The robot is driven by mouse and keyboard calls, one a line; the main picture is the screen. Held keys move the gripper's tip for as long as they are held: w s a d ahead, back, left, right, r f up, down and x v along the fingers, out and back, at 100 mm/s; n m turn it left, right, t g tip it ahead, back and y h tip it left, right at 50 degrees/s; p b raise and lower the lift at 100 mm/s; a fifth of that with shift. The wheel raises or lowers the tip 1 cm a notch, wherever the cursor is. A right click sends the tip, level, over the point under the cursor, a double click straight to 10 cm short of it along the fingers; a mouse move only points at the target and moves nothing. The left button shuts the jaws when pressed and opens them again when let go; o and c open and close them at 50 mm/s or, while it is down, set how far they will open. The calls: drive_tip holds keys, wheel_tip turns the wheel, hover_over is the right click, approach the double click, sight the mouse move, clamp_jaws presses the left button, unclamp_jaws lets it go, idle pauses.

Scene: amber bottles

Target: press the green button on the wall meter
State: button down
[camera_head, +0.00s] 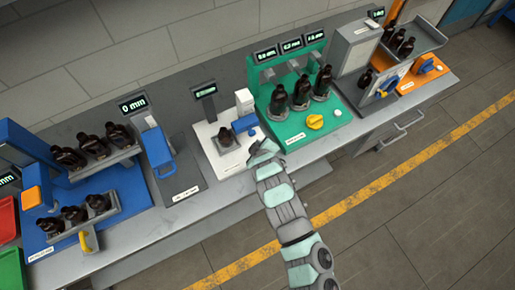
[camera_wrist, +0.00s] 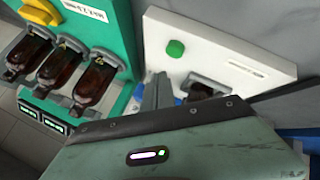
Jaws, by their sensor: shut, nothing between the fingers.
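A green button (camera_wrist: 176,48) sits on a white base plate (camera_wrist: 215,52) in the wrist view, near one corner. In the head view the same white plate (camera_head: 235,160) carries a small dark bottle (camera_head: 225,137) and a display on a post (camera_head: 204,90); the button does not show there, and my gripper covers that corner. My gripper (camera_head: 262,148) is shut and empty at the plate's front right corner. In the wrist view its grey fingers (camera_wrist: 157,92) show just below the button in the picture, apart from it. No separate meter on the wall is clear.
A green station (camera_head: 285,125) with several amber bottles and a yellow knob (camera_head: 315,122) stands close to the right. A grey station with a blue handle (camera_head: 157,150) stands to the left. A white box (camera_head: 244,101) stands behind. The floor in front is clear.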

drive_tip(key=shift+r+p, duration=0.65)
drive_tip(key=shift+r, duration=0.85)
